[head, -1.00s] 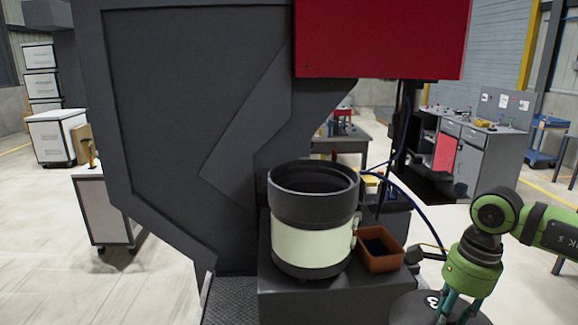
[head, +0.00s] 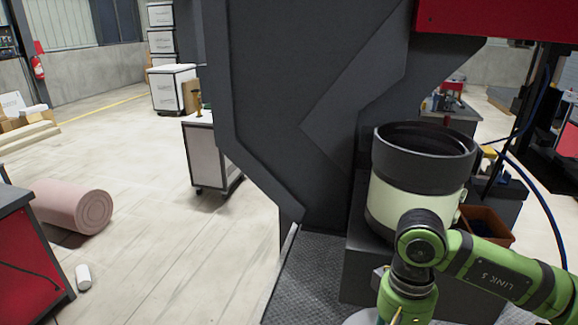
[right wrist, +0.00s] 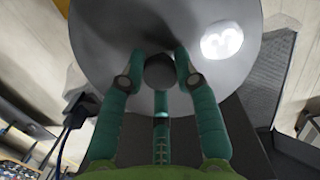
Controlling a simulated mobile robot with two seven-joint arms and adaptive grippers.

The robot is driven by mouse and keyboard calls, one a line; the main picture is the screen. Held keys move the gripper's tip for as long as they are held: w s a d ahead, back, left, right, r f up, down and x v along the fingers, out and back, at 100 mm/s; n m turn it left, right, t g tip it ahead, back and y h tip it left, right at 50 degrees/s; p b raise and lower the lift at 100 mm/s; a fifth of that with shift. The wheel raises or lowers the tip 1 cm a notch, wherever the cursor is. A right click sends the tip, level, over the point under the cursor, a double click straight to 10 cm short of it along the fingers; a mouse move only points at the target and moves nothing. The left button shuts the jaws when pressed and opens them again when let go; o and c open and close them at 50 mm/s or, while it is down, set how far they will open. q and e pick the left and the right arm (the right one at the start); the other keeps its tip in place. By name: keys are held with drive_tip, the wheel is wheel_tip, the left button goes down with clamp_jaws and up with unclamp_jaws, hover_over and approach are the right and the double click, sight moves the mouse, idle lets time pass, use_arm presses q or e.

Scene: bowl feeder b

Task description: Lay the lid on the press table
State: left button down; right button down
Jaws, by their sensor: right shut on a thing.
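In the head view only a sliver of the lid's edge (head: 362,317) shows at the bottom, below my right wrist, and the fingers are out of frame. A dark textured plate (head: 312,268) lies at the foot of the press, left of the lid; it appears to be the press table. The lid's height above it cannot be told. My left gripper is not in view.
The open bowl feeder (head: 423,165), dark-rimmed with a cream band, stands on a dark block behind my right arm. A brown bin (head: 487,226) sits beside it. The press frame (head: 290,90) rises behind the plate. A pink roll (head: 75,205) lies on the floor at left.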

drive_tip(key=shift+a+n, duration=0.55)
drive_tip(key=shift+n, duration=0.05)
drive_tip(key=s+a+r+n+h, duration=0.1)
drive_tip(key=s+a+r+n, duration=0.1)
drive_tip(key=a+r+n, duration=0.9)
drive_tip(key=w+a+f+n, duration=0.1)
drive_tip(key=w+a+f, duration=0.3)
drive_tip(key=a+f, duration=0.15)
drive_tip(key=s+d+r+m, duration=0.4)
drive_tip(key=d+r+m, duration=0.3)
drive_tip(key=d+r, duration=0.1)
drive_tip(key=w+a+m+y, duration=0.1)
drive_tip(key=w+a+m, duration=0.4)
drive_tip(key=a, duration=0.5)
drive_tip(key=d+f, duration=0.2)
drive_tip(key=d, duration=0.1)
drive_tip(key=d+f, duration=0.3)
drive_tip(key=d, duration=0.1)
drive_tip(key=d+f, duration=0.3)
drive_tip(key=d, duration=0.1)
drive_tip(key=shift+w, duration=0.35)
drive_tip(key=s+d+f, duration=0.1)
drive_tip(key=d+f, duration=0.1)
drive_tip(key=s+d+f, duration=0.1)
drive_tip(key=d, duration=0.2)
drive_tip(key=s+d+f, duration=0.1)
drive_tip(key=d+f, duration=0.1)
drive_tip(key=shift+s+d+f, duration=0.3)
drive_tip(key=shift+s+f, duration=0.05)
drive_tip(key=shift+s, duration=0.05)
